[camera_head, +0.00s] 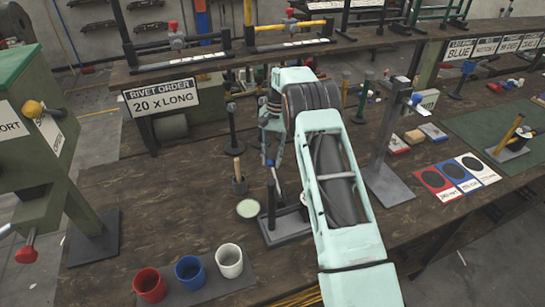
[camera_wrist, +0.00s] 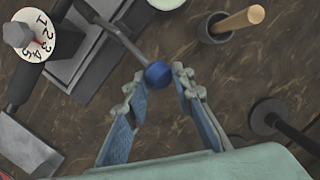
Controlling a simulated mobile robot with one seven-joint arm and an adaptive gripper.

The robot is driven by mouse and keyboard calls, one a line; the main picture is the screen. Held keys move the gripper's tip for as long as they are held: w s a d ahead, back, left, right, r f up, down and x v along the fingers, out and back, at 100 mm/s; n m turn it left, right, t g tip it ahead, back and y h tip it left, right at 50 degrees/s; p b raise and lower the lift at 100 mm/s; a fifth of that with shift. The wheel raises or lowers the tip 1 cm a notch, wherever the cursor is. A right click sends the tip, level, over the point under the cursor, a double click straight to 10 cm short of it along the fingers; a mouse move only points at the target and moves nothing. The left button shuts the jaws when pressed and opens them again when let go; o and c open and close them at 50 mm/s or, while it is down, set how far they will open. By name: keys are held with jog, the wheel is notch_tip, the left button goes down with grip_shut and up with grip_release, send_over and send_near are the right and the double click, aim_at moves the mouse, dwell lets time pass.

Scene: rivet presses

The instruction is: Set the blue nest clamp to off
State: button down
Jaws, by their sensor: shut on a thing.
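The blue nest clamp shows in the wrist view as a round blue knob (camera_wrist: 158,74) on the end of a thin grey lever (camera_wrist: 122,35). The lever runs up and left toward a dark metal press. The knob sits between the fingertips of my gripper (camera_wrist: 157,84), which is shut on it.
A numbered white dial (camera_wrist: 36,42) is on the press. A dark cup with a wooden-handled tool (camera_head: 238,180) and a pale green round pad (camera_head: 248,208) stand left of the press. Red (camera_head: 149,284), blue (camera_head: 189,271) and white (camera_head: 229,261) cups stand at front left.

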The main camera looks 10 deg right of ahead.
jog(key=shift+w+a+f, duration=0.15)
jog(key=shift+w+a, duration=0.15)
jog(key=shift+a, duration=0.2)
jog(key=c, duration=1.9)
grip_release()
jog(key=shift+f, duration=0.1)
jog(key=shift+o, duration=1.2)
jog(key=shift+w+a+f, duration=0.1)
jog(key=shift+w+f, duration=0.05)
jog(key=shift+w, duration=0.05)
jog(key=shift+s+d, duration=0.1)
jog(key=shift+d, duration=0.15)
jog(key=v, duration=1.2)
